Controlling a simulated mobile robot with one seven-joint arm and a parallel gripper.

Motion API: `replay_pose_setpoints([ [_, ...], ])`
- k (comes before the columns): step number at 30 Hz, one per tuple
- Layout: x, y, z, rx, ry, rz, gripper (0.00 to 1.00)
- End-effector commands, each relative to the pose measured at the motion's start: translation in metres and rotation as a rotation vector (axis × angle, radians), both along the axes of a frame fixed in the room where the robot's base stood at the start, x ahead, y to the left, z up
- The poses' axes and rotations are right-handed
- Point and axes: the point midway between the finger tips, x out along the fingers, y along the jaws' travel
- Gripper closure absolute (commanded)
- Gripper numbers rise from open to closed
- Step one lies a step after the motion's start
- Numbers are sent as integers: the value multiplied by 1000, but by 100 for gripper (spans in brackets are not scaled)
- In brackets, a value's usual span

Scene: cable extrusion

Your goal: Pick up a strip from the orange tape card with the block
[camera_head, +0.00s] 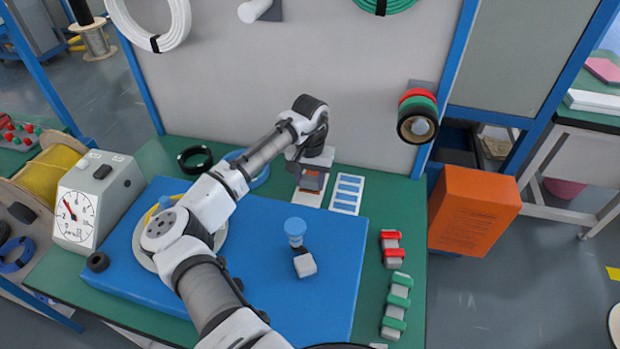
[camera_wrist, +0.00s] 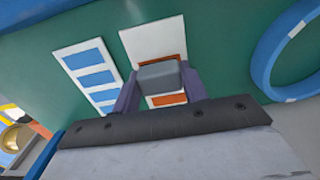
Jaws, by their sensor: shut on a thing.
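My gripper (camera_head: 311,184) points down at the back of the green bench, over the orange tape card (camera_head: 307,199). In the wrist view my gripper (camera_wrist: 159,88) has its two purple fingers shut on a grey block (camera_wrist: 160,74). The block is over the orange tape card (camera_wrist: 146,38), a white card with orange strips. One orange strip (camera_wrist: 166,100) shows below the block and a sliver of orange shows at its upper edge. The block hides the middle of the card. I cannot tell whether the block touches the card.
A white card with blue strips (camera_head: 347,194) lies right beside the orange card; it also shows in the wrist view (camera_wrist: 87,70). A blue cable coil (camera_wrist: 290,48) is nearby. A raised blue board (camera_head: 335,265) lies in front, with red-banded (camera_head: 391,239) and green-banded blocks (camera_head: 398,302) to its right.

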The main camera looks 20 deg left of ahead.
Motion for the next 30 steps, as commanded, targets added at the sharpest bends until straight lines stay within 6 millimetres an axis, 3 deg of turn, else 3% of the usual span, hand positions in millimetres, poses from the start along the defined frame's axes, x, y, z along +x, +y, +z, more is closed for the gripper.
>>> replay_pose_setpoints([
  [30, 0, 0, -10, 0, 0, 0, 77],
])
